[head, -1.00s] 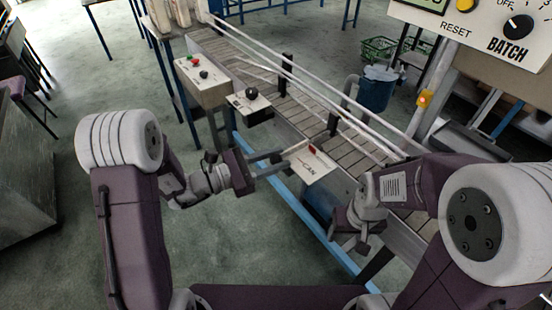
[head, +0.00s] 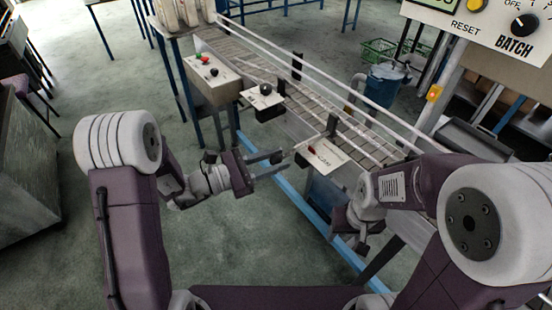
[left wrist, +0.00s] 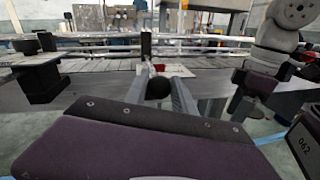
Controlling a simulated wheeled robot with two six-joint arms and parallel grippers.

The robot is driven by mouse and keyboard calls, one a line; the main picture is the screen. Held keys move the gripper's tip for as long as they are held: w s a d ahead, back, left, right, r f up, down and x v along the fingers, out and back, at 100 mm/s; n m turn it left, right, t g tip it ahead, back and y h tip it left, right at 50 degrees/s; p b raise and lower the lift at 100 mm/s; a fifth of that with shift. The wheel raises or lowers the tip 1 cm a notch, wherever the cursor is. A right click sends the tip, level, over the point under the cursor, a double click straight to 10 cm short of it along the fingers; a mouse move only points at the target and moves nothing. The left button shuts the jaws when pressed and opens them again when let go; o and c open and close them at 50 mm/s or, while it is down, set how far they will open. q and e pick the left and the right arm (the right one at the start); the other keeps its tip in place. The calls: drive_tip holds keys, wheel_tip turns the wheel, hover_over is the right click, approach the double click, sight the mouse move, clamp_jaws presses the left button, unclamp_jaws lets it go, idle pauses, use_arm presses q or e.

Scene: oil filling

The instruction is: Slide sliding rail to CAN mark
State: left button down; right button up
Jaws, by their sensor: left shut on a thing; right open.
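The white plate marked CAN (head: 334,160) sits at the near side of the conveyor in the head view. A small red pointer (head: 311,150) is over its left part; the exact alignment with the mark is too small to tell. The sliding rail's dark post (head: 331,122) stands just behind it. My left gripper (head: 284,161) is left of the plate, its fingers shut on a round black knob (left wrist: 158,88), seen between them in the left wrist view. My right gripper (head: 354,240) is open and empty, low in front of the conveyor.
The slatted conveyor (head: 238,52) runs diagonally, with long white guide rails. A second plate (head: 262,98) with a black knob and a button box (head: 211,80) stand further left. A BATCH panel (head: 490,30) is at the upper right.

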use_arm(q)
drive_tip(key=shift+w+d+f, duration=0.1)
drive_tip(key=shift+w+d, duration=0.25)
drive_tip(key=shift+d, duration=0.2)
drive_tip(key=c, duration=1.1)
unclamp_jaws()
drive_tip(key=shift+w+d, duration=0.1)
drive_tip(key=shift+d, duration=0.05)
drive_tip(key=shift+o, duration=0.2)
drive_tip(key=shift+s+a, duration=0.2)
drive_tip(key=shift+a, duration=0.1)
drive_tip(key=v, duration=0.9)
